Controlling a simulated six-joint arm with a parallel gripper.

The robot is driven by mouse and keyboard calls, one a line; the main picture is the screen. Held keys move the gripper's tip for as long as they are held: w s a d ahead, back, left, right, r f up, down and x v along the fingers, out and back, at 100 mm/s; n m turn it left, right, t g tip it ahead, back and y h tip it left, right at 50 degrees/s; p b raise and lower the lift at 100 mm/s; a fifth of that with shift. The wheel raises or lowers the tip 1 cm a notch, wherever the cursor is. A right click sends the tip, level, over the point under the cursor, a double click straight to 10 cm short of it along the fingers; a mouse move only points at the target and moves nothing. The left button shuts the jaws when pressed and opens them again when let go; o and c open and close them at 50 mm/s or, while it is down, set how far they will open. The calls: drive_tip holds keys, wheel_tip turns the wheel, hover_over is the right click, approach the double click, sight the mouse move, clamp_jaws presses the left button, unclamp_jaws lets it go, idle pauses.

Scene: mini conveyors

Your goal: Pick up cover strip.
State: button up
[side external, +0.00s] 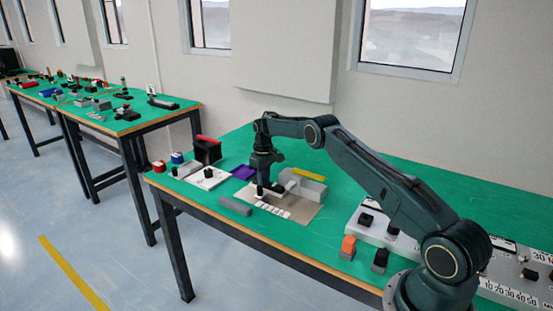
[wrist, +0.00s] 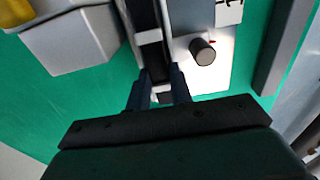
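My gripper (wrist: 160,80) points down over the work area. In the wrist view its two dark fingers stand apart, with a dark and pale narrow piece visible between and beyond them; I cannot tell whether they touch it. In the side external view my gripper (side external: 263,190) is low over the beige plate (side external: 300,217), and its fingertips are hard to make out. I cannot tell for certain which piece is the cover strip. A long grey bar (side external: 235,206) lies on the green table; a similar dark grey bar (wrist: 287,45) is at right in the wrist view, clear of the fingers.
A grey block (side external: 312,190) with a yellow top (side external: 309,174) stands right of my gripper. A white panel with a dark knob (wrist: 203,52) is close by in the wrist view. A purple tray (side external: 243,172) and white board (side external: 192,181) are to the left.

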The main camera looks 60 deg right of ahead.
clamp_jaws()
drive_tip(key=shift+r, duration=0.1)
wheel_tip(320, 180, up, 10)
idle(0.6)
idle(0.5)
